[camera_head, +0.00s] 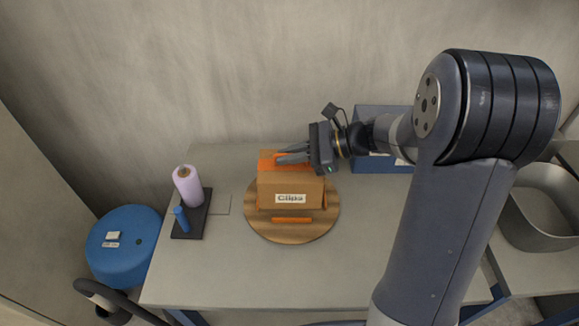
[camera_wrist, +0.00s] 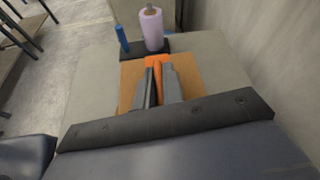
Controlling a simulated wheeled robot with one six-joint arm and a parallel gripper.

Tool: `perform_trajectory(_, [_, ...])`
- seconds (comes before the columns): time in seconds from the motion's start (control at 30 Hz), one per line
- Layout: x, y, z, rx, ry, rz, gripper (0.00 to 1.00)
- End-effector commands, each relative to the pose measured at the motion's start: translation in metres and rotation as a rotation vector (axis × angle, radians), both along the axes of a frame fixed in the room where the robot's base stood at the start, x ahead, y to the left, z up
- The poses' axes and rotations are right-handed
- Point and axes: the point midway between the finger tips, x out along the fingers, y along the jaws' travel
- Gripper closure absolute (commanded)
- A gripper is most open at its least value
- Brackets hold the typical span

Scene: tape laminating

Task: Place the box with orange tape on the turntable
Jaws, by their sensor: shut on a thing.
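The brown cardboard box with orange tape (camera_head: 290,186) is over the round wooden turntable (camera_head: 258,226), with a white printed label on its front. I cannot tell whether its base fully touches the turntable. My gripper (camera_head: 282,155) comes in from the right and is shut on the box at its top. In the wrist view the fingers of my gripper (camera_wrist: 160,84) are at the orange strip on the box (camera_wrist: 132,80). The fingers hide part of the box top. A short orange strip (camera_head: 291,220) shows on the turntable in front of the box.
A purple roll (camera_head: 187,185) and a blue peg (camera_head: 181,219) stand on a dark base left of the turntable. A blue box (camera_head: 378,165) is behind my arm. A blue round stool (camera_head: 124,247) is at the left, a metal basin (camera_head: 545,207) at the right. The table front is clear.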

Motion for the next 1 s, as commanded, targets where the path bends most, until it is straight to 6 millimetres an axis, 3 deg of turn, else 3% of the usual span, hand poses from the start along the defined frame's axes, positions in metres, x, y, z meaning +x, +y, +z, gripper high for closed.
perform_trajectory(0.23, [0.0, 0.0, -0.031, 0.002, 0.003, -0.001, 1.0])
perform_trajectory(0.6, [0.0, 0.0, -0.036, 0.002, 0.0, -0.001, 1.0])
perform_trajectory(0.63, [0.0, 0.0, -0.037, 0.0, 0.001, 0.0, 0.9])
perform_trajectory(0.8, [0.0, 0.0, -0.036, 0.0, 0.001, 0.0, 0.76])
perform_trajectory(0.9, [0.0, 0.0, -0.036, 0.0, 0.001, 0.0, 0.69])
perform_trajectory(1.0, [0.0, 0.0, -0.036, 0.0, 0.001, 0.0, 0.69])
